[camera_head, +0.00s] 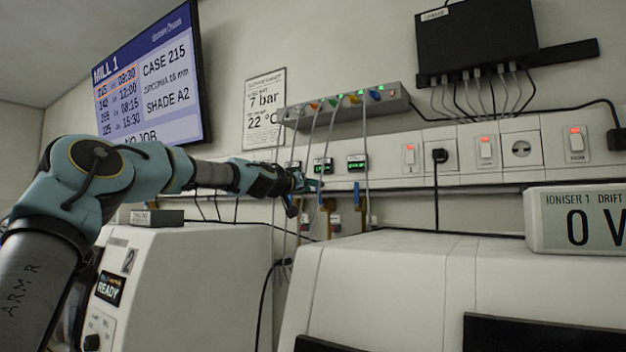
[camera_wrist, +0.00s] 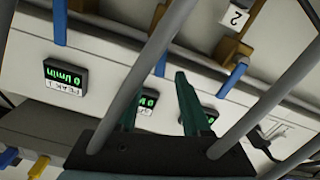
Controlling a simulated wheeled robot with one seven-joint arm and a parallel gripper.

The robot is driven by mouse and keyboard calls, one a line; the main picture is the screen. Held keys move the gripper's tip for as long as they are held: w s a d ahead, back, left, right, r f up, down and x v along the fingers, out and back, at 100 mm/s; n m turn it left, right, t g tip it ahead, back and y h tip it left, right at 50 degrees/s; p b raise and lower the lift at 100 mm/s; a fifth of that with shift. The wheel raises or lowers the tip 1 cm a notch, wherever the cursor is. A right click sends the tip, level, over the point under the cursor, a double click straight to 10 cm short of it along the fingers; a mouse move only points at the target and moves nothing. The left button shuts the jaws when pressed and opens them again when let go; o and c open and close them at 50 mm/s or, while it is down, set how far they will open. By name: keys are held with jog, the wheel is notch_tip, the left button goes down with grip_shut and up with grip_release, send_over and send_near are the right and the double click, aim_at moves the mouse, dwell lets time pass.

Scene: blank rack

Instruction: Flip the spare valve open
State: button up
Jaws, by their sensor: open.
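My gripper (camera_head: 303,184) is at the wall panel in the head view, in front of the row of small flow displays. In the wrist view its two green fingers (camera_wrist: 162,92) are apart with nothing gripped between them. Brass-coloured valves with blue stems hang below the panel: one valve (camera_wrist: 232,50) shows near a white tag "2" (camera_wrist: 236,16), and another valve (camera_head: 361,199) shows in the head view. A blue stem (camera_wrist: 232,80) lies to the right of the fingers. Hoses and fingers hide parts of the valves. I cannot tell which valve is the spare one.
Grey hoses (camera_wrist: 150,65) cross close in front of my fingers. A flow display (camera_wrist: 66,79) reads zero, upside down. A grey manifold (camera_head: 345,103) with coloured fittings is above the panel. White machines (camera_head: 190,265) stand below, with a gap between them.

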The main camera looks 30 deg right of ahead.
jog(key=shift+w+d, duration=0.2)
jog(key=shift+d, duration=0.25)
grip_shut()
dwell(0.4)
